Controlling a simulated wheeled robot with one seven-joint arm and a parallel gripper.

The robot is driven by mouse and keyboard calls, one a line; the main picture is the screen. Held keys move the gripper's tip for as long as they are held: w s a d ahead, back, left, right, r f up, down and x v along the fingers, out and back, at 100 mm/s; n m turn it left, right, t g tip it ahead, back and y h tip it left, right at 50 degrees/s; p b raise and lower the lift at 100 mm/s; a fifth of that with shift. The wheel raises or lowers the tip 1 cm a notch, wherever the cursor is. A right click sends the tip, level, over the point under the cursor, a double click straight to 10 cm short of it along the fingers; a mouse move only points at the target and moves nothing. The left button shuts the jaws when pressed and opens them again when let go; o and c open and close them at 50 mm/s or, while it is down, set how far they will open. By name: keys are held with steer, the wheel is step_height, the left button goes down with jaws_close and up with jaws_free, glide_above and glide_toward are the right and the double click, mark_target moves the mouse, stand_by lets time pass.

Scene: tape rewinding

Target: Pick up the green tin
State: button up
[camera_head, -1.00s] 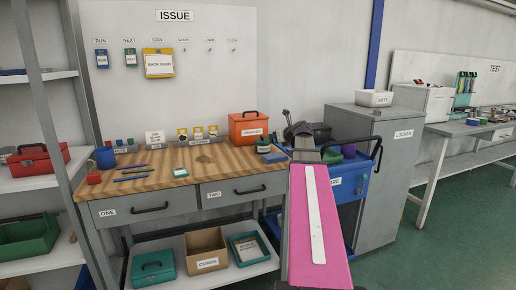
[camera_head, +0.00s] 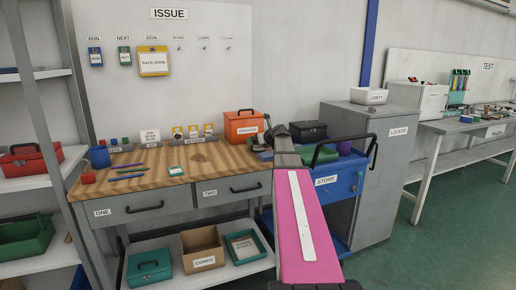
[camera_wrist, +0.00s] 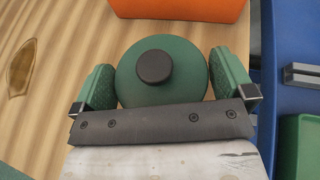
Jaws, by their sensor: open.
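The green tin (camera_wrist: 187,78), round with a black knob on its lid, lies between the two fingers of my gripper (camera_wrist: 166,78) in the wrist view. My gripper is open, with a green-padded finger on either side of the tin. The left pad is close to the tin's edge; I cannot tell whether either pad touches it. The tin's near side is hidden behind the dark gripper bar. In the head view my gripper (camera_head: 275,135) is over the right end of the wooden bench, and my arm hides much of that spot.
An orange box (camera_head: 242,126) stands just beyond the tin on the wooden bench top (camera_head: 160,172). The blue cart (camera_head: 340,183) stands to the right of the bench, with a black box (camera_head: 309,130) behind my arm. Small goods line the bench's back edge.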

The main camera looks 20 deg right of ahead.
steer(key=c, duration=0.8)
steer(key=shift+c, duration=0.2)
steer(key=shift+r, duration=0.1)
steer(key=shift+r, duration=0.45)
steer(key=r, duration=0.3)
steer(key=shift+s+a+r, duration=0.2)
steer(key=shift+r, duration=0.05)
steer(key=s+a+r, duration=0.6)
steer(key=s+a, duration=0.1)
steer(key=a, duration=0.1)
steer(key=shift+a+r, duration=0.25)
